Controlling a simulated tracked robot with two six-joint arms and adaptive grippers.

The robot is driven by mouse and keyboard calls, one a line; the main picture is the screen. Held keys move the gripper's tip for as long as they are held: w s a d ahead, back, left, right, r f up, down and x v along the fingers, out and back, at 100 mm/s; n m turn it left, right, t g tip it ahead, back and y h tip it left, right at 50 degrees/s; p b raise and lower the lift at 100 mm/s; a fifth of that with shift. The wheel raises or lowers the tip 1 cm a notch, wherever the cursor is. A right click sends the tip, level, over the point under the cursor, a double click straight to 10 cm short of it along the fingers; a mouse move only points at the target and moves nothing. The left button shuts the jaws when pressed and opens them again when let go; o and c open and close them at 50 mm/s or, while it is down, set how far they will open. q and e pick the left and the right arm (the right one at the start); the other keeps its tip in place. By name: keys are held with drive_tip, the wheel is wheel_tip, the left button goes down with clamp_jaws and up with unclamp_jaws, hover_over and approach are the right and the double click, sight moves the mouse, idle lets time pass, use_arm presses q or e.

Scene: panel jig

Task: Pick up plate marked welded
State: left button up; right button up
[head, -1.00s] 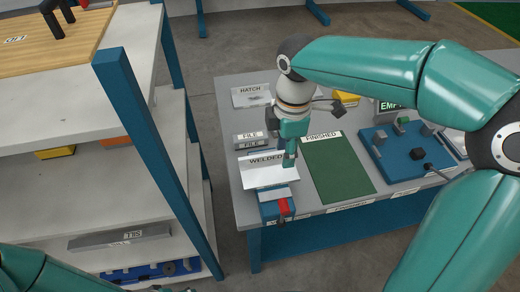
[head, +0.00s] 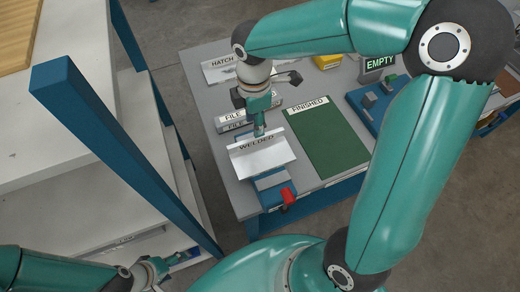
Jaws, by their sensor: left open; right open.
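The plate marked WELDED (head: 265,160) is a bent, light metal sheet. It sits at the front left of the grey table, at a blue clamp (head: 272,190) with a red handle. My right gripper (head: 260,131) points down at the plate's back edge, just behind the word WELDED. It is open, and I cannot tell whether its fingers touch or straddle the edge. My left gripper (head: 178,260) is open and empty, low beside the shelf at the bottom left. Its fingertips are small and hard to make out.
A green mat marked FINISHED (head: 328,140) lies right of the plate. Boxes marked FILE (head: 234,126) and a HATCH plate (head: 222,70) are behind. A blue fixture (head: 362,106) stands further right by an EMPTY sign (head: 379,64). A shelf's blue post (head: 120,150) stands left.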

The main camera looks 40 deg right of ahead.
sight(262, 154)
drive_tip(key=shift+f+p, duration=0.35)
drive_tip(key=shift+f, duration=3.4)
drive_tip(key=shift+s, duration=0.1)
clamp_jaws()
